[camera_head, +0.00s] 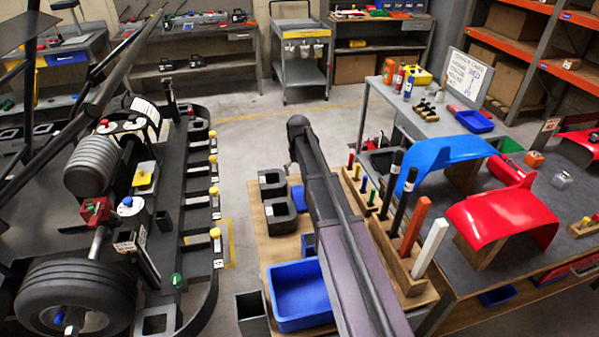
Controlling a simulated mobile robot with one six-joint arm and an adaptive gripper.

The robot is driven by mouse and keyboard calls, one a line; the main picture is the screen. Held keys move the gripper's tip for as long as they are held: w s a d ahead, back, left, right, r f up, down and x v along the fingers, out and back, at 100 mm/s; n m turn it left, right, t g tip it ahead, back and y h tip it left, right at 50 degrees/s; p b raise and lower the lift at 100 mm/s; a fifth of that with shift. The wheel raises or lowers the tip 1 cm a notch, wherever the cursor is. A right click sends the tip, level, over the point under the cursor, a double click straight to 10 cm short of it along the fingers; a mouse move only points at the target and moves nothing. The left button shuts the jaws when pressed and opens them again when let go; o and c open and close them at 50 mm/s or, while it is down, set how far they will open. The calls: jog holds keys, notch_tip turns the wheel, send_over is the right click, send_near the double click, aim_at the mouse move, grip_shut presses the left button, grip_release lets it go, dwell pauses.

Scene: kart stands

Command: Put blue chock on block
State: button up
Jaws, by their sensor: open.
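My dark arm link runs up the middle of the view, and its rounded far end is above the wooden board (254,243). My gripper's fingers do not show. A small blue piece (298,199) lies just left of my arm, beside two black blocks with square openings, the upper one (273,184) and the lower one (280,215). My arm may cover part of the blue piece. Another blue piece (308,244) shows lower down, partly behind my arm. I cannot tell which of these is the chock, or which block is meant.
A blue bin (300,295) sits at the board's near end. Right of my arm, a wooden rack (405,279) holds several upright coloured bars. A grey table (470,262) carries blue and red curved panels. A kart (105,230) stands at left.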

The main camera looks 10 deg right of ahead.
jog(key=shift+s, duration=0.1)
jog(key=s+a, duration=0.1)
jog(key=s, duration=0.8)
jog(key=s+a, duration=0.1)
jog(key=s, duration=0.8)
jog(key=s+a, duration=0.1)
jog(key=s, duration=0.8)
jog(key=shift+s+a, duration=0.2)
jog(key=shift+w, duration=0.1)
